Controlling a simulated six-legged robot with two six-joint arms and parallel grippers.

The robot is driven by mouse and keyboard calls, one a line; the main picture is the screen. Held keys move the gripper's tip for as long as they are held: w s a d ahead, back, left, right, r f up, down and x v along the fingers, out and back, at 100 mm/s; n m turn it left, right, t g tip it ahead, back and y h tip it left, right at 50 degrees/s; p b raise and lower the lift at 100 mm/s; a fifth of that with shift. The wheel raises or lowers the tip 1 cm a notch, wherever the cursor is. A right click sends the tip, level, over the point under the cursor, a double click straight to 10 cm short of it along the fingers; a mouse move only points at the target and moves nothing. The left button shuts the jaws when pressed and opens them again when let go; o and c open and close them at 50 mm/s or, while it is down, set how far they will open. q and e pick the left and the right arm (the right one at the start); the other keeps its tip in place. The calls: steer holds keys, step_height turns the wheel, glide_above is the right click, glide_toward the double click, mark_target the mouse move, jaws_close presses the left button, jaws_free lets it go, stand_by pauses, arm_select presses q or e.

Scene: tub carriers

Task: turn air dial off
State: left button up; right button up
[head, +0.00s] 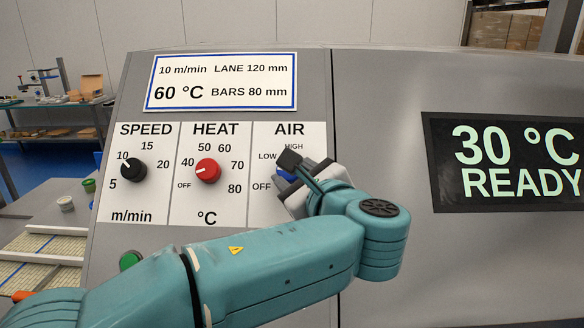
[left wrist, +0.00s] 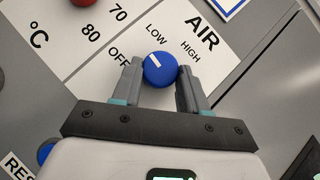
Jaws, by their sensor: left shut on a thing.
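The blue AIR dial (head: 283,174) sits on the grey machine's panel, mostly hidden by my left gripper (head: 289,178) in the head view. In the left wrist view the dial (left wrist: 159,70) lies between the two fingers of my left gripper (left wrist: 159,72), which is shut on it. The dial's white mark points between the OFF label (left wrist: 120,60) and the LOW label (left wrist: 156,32). My right gripper is not in view.
The black SPEED dial (head: 133,170) points near 10. The red HEAT dial (head: 208,171) stands left of AIR, its mark pointing left. A display (head: 510,160) reads 30 °C READY. A green button (head: 130,260) is below the panel, close to my left arm.

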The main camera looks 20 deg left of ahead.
arm_select(q)
steer(key=n+g+p, duration=0.1)
steer(key=n, duration=0.1)
steer(key=n+g+y+p, duration=0.1)
steer(key=n+p, duration=0.1)
steer(key=shift+w+d+r+g, duration=0.2)
steer(key=shift+r+g, duration=0.1)
steer(key=shift+r, duration=0.1)
steer(key=shift+f+n+g+p, duration=0.1)
steer(key=shift+n+g+p, duration=0.8)
steer(key=shift+n+p, duration=0.3)
steer(key=o, duration=1.1)
steer(key=shift+c, duration=0.2)
